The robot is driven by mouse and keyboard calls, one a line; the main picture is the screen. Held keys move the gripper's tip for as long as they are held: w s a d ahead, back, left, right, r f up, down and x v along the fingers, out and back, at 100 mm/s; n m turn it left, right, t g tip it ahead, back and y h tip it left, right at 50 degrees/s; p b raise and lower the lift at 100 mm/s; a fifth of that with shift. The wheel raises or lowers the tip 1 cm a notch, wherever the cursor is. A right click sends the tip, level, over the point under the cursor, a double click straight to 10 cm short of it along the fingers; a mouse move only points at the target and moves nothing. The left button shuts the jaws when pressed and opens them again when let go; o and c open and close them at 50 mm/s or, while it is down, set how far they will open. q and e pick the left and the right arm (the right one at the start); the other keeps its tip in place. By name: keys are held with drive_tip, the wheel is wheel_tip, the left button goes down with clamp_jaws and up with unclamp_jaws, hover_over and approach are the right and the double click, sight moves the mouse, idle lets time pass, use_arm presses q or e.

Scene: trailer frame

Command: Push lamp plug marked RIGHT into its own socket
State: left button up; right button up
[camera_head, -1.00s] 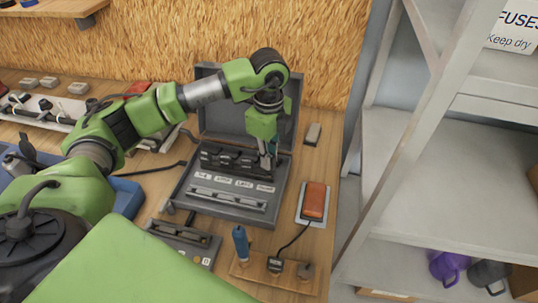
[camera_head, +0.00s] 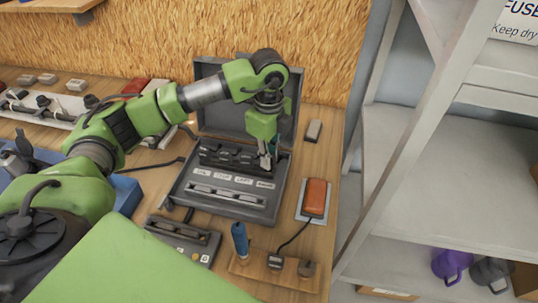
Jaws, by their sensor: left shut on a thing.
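The grey socket box (camera_head: 236,204) stands on the bench with its lid open. A row of dark plugs or sockets (camera_head: 228,155) runs along its back, behind a row of white labels. The rightmost label (camera_head: 265,184) seems to read RIGHT. My left gripper (camera_head: 267,157) points down at the right end of the dark row, behind that label. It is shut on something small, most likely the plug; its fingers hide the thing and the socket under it. I cannot tell how deep it sits. My right gripper is not in view.
An orange lamp (camera_head: 315,197) on a pale plate stands right of the box; its cable runs to a dark plug-like piece (camera_head: 275,262) on a wooden block. A blue-handled tool (camera_head: 240,240) stands beside it. A grey metal shelf (camera_head: 440,170) rises at the right.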

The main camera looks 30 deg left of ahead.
use_arm(q)
drive_tip(key=shift+f, duration=0.15)
drive_tip(key=shift+f+b, duration=0.45)
drive_tip(key=shift+f, duration=0.1)
drive_tip(key=shift+f+b, duration=0.4)
drive_tip(key=shift+f, duration=0.1)
idle(0.6)
drive_tip(key=o, duration=0.8)
drive_tip(key=o, duration=0.4)
